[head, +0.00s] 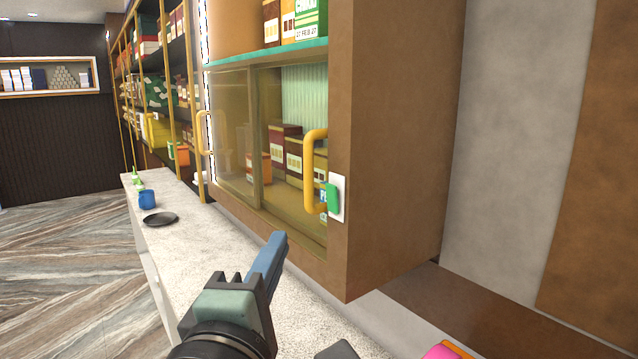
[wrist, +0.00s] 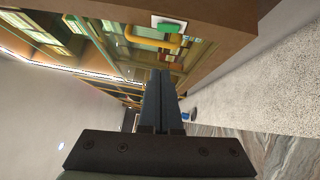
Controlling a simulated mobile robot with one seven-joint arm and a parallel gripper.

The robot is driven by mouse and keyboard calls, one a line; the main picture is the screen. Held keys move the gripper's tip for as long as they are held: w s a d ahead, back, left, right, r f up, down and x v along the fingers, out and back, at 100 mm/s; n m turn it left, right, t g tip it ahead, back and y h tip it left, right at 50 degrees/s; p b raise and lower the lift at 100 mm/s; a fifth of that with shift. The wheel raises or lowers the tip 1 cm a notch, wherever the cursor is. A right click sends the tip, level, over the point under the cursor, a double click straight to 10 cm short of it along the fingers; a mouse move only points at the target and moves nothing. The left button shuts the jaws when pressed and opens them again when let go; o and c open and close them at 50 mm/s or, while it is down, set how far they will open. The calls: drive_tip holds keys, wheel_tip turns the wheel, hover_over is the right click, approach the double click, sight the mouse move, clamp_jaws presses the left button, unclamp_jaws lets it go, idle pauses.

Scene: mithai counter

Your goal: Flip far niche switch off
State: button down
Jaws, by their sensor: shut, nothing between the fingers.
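A green rocker switch (head: 332,197) on a white plate (head: 341,186) is fixed to the brown front edge of the wall cabinet, right beside a yellow door handle (head: 314,172). The switch also shows at the top of the wrist view (wrist: 169,27). I cannot tell whether it is on or off. It is the only switch I can make out. My gripper (head: 279,239) is shut and empty, with its blue-grey fingers below and left of the switch, apart from it. In the wrist view the fingertips (wrist: 160,74) point along the cabinet front.
The cabinet (head: 395,150) has sliding glass doors with boxes behind them. A pale counter (head: 190,232) runs below, carrying a dark plate (head: 160,219) and a blue cup (head: 146,199). A lit wall niche (head: 48,77) is at the far left. Space before the switch looks clear.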

idle(0.3)
drive_tip(key=p, duration=0.4)
approach(326, 190)
drive_tip(key=w+a, duration=0.3)
drive_tip(key=w+d, duration=0.1)
drive_tip(key=w+d+p, duration=0.1)
drive_tip(key=shift+w+d+r, duration=0.3)
drive_tip(key=shift+d+r, duration=0.05)
drive_tip(key=shift+w+d+p, duration=0.3)
drive_tip(key=shift+d, duration=0.15)
drive_tip(key=shift+w+d+r+p, duration=0.2)
drive_tip(key=shift+r+p, duration=0.1)
drive_tip(key=shift+p, duration=0.55)
drive_tip(key=shift+s+f, duration=0.1)
drive_tip(key=shift+f, duration=0.15)
drive_tip(key=shift+a, duration=0.1)
